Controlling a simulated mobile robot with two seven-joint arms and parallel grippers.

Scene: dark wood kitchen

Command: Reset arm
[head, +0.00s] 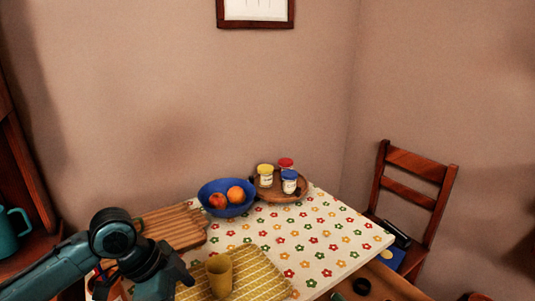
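My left arm comes in from the lower left, and its gripper (178,281) is over the near left part of the table, at the left of a yellow cup (219,277). The fingers are dark and partly cut off by the lower edge of the view, so I cannot tell whether they are open or touching anything. The cup stands upright on a yellow patterned mat (259,277). My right gripper is not in view.
The flowered table (330,238) bears a wooden board (172,226), a blue bowl (226,208) with fruit, and a round wooden tray (270,194) with lidded jars. A wooden chair (413,170) stands right. The table's right part is clear.

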